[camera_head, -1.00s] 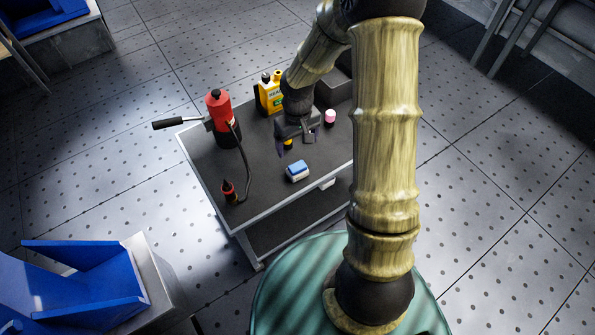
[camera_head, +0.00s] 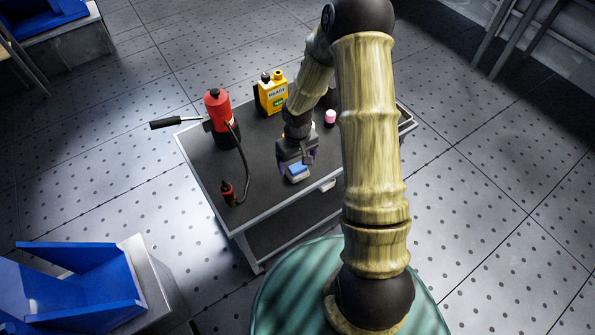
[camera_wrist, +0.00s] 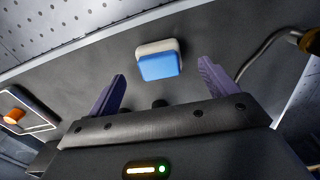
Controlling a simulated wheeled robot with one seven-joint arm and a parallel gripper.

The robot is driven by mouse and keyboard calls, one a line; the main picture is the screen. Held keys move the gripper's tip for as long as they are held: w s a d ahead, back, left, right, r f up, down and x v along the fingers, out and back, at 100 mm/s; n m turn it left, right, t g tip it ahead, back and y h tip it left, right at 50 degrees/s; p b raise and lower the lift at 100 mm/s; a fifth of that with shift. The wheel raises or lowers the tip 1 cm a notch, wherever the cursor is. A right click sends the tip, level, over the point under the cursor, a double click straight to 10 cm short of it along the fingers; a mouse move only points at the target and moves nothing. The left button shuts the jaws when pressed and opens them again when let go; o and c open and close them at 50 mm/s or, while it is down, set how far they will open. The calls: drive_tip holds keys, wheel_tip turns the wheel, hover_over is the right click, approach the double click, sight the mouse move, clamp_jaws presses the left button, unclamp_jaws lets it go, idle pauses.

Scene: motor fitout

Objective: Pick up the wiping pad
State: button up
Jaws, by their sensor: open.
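The wiping pad (camera_head: 297,173) is a small block, blue on top and whitish below. It lies on the dark top of the cart (camera_head: 212,168), near the front edge. In the wrist view the pad (camera_wrist: 159,61) lies ahead of the fingertips, roughly midway between their lines. My gripper (camera_head: 296,168) is right at the pad in the head view, with its purple fingers partly hidden. In the wrist view my gripper (camera_wrist: 160,72) is open and empty, its two fingers spread wider than the pad.
A red bottle-shaped tool (camera_head: 218,115) with a black lever and hose stands at the cart's left. Its hose ends in a small red-and-black piece (camera_head: 228,192). A yellow bottle (camera_head: 273,93) and a small pink-topped item (camera_head: 330,117) stand farther back. Blue bins (camera_head: 75,285) are at lower left.

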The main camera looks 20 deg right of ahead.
sight(298, 166)
wheel_tip(298, 166, down, 4)
drive_tip(key=shift+w+f+b, duration=0.1)
drive_tip(key=shift+w+b, duration=0.05)
drive_tip(key=shift+b, duration=0.15)
idle(0.3)
drive_tip(key=c, duration=1.1)
